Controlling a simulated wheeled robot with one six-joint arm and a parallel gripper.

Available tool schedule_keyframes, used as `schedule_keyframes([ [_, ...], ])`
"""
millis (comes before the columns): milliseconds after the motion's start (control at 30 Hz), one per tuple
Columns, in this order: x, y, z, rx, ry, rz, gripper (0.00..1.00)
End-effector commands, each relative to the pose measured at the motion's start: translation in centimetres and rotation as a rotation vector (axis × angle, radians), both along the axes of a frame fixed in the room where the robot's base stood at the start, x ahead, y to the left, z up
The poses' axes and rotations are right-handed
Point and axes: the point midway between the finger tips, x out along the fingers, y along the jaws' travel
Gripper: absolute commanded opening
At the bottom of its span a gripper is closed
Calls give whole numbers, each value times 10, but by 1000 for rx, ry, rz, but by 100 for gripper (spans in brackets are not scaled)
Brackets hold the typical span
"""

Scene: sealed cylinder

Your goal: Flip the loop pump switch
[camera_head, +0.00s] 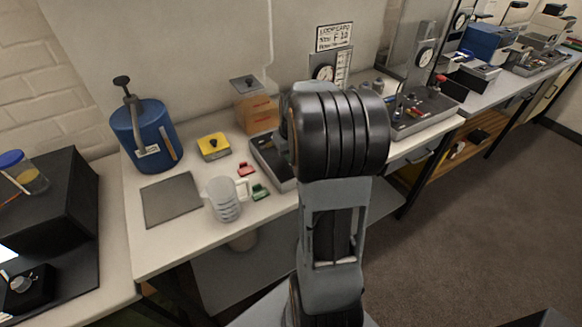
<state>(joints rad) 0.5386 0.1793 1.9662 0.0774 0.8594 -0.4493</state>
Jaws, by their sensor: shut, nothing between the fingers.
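I cannot make out a switch marked as the loop pump switch. A white sign (334,37) on the wall has a first line that seems to begin with "LOOP"; the rest is too small to read surely. A grey panel box (262,158) on the bench below is partly hidden by my arm. Another grey panel (424,112) with a red-topped lever (440,80) and small knobs is to the right. My arm rises in front of the bench, and my gripper is not visible.
The white bench (165,245) holds a blue tank (149,135), a yellow box (213,147), an orange container (257,108), a clear jug (226,200), a grey mat (171,199) and red and green clips. Black equipment (45,190) stands left. Floor (490,220) at right is clear.

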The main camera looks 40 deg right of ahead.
Motion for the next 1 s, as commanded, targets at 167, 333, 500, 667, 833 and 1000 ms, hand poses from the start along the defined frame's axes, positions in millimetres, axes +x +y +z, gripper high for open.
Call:
schedule_keyframes([
  [167, 0, 0, 0, 0, 0, 0, 0],
  [333, 0, 0, 0, 0, 0, 0, 0],
  [500, 0, 0, 0, 0, 0, 0, 0],
  [667, 0, 0, -1, 0, 0, 0, 0],
  [833, 0, 0, -4, 0, 0, 0, 0],
  [1000, 0, 0, -6, 0, 0, 0, 0],
])
